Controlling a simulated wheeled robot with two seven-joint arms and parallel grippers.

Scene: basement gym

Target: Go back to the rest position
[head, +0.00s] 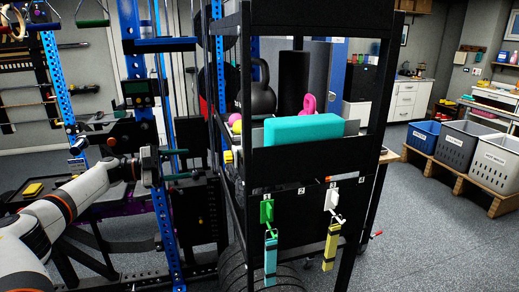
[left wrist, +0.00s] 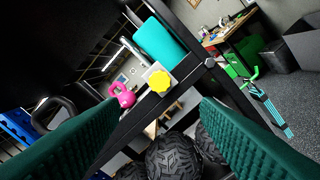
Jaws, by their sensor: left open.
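My left arm comes in from the left in the head view, reaching toward the left side of a black shelf rack (head: 318,160). My left gripper (head: 184,176) is small and partly lost against the dark frame there. In the left wrist view its two dark green finger pads stand wide apart, with nothing between them, so the left gripper (left wrist: 155,130) is open and empty. I cannot tell whether it touches the rack. My right gripper is in neither view.
The rack holds a turquoise block (head: 303,129), a black kettlebell (head: 257,92) and a pink kettlebell (left wrist: 122,95). Green (head: 267,210) and white (head: 331,200) clips hang on its front. A blue upright (head: 160,215) stands close to my left arm. Grey bins (head: 489,158) stand right; open floor lies before them.

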